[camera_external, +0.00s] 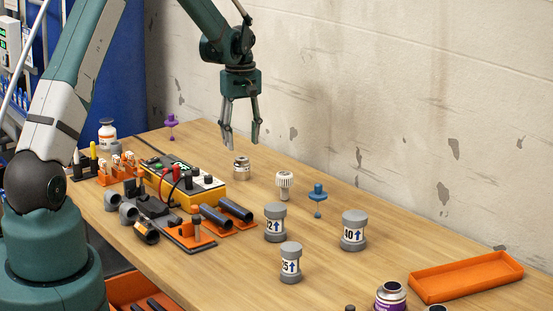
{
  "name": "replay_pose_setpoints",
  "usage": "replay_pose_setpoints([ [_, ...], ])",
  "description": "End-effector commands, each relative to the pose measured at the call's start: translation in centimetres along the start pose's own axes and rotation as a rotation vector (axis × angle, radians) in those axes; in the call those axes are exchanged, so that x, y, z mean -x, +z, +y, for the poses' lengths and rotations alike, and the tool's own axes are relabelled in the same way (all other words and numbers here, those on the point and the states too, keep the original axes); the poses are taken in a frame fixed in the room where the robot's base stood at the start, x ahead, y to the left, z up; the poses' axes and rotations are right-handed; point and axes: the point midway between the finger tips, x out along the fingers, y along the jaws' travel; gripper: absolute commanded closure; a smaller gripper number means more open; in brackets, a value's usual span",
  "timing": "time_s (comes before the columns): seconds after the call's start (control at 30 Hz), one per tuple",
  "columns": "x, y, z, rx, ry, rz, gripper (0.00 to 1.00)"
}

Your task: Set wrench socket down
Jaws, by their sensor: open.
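A short silver metal cylinder (241,170), which looks like the wrench socket, stands upright on the wooden table (350,270) near the yellow meter. My gripper (242,143) hangs above it, pointing down with its two fingers apart. Nothing shows between the fingers, and a small gap seems to separate the fingertips from the cylinder. A white ribbed fitting (285,185) stands just to the right of the cylinder.
A blue knobbed piece (318,196) and grey labelled cylinders (354,230) stand to the right and in front. The yellow meter (190,185) and dark pipes (215,216) crowd the left. An orange tray (465,277) lies at the right. The wall (400,90) rises behind.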

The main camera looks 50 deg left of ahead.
Motion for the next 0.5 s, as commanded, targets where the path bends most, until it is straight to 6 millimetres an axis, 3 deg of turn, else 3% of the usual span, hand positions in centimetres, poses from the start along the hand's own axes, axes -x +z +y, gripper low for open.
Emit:
replay_pose_setpoints([
  [0.2, 2.5, 0.0, 0.0, 0.000, 0.000, 0.000, 0.56],
  [0.5, 3.2, 0.0, 0.0, 0.000, 0.000, 0.000, 0.56],
])
